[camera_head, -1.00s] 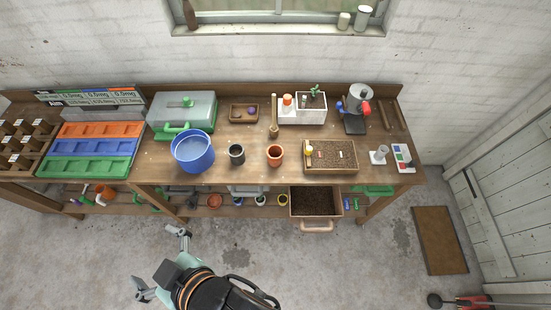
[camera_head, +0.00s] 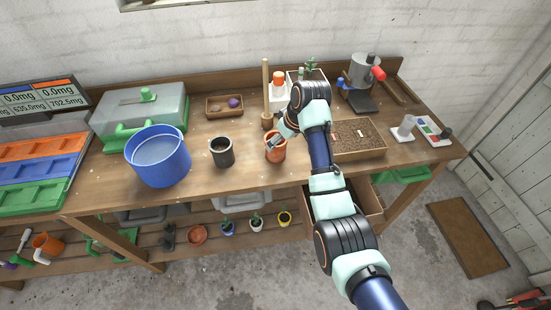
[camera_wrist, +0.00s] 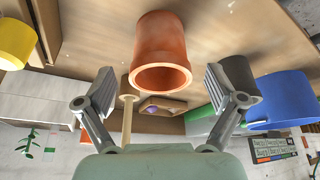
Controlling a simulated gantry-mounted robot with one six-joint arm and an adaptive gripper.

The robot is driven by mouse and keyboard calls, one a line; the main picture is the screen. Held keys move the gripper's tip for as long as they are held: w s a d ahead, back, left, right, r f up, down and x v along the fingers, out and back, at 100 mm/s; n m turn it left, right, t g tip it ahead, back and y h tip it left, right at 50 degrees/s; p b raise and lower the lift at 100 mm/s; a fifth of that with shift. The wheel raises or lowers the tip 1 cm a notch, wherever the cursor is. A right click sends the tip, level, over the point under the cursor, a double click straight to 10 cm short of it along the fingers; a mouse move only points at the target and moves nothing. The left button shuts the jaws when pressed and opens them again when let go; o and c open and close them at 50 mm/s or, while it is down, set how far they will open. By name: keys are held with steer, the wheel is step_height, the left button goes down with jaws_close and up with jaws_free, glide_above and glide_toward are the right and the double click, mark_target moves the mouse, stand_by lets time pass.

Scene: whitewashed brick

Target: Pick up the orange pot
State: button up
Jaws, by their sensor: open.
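The orange pot (camera_head: 275,151) stands upright on the workbench, right of the dark grey pot (camera_head: 222,152). My gripper (camera_head: 283,132) is at the orange pot's rim in the head view, and my arm reaches in from the lower right. In the wrist view the orange pot (camera_wrist: 161,50) appears upside down, its open mouth facing the camera. My gripper's two fingers (camera_wrist: 165,90) are spread apart, one on each side below the pot's mouth. Nothing is between the fingertips, and I see no contact with the pot.
A blue bucket (camera_head: 158,158) stands at the left, and a wooden tamper (camera_head: 266,100) stands behind the orange pot. A soil tray (camera_head: 362,151) lies to the right, partly behind my arm. Bare bench lies between the dark grey and orange pots.

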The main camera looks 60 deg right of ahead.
steer(key=b+x, duration=0.3)
steer(key=x, duration=0.4)
steer(key=shift+w+d+f, duration=0.1)
steer(key=shift+w+f, duration=0.15)
steer(key=shift+w, duration=0.05)
steer(key=shift+c, duration=0.4)
steer(key=c, duration=1.1)
steer(key=shift+r, duration=0.2)
steer(key=shift+c, duration=0.2)
steer(key=shift+r+p, duration=0.35)
steer(key=shift+r, duration=0.4)
steer(key=c, duration=0.4)
step_height(320, 180, up, 18)
steer(key=p, duration=0.4)
steer(key=shift+r, duration=0.1)
steer(key=shift+c, duration=0.4)
steer(key=shift+r+p, duration=0.15)
steer(key=shift+p, duration=0.15)
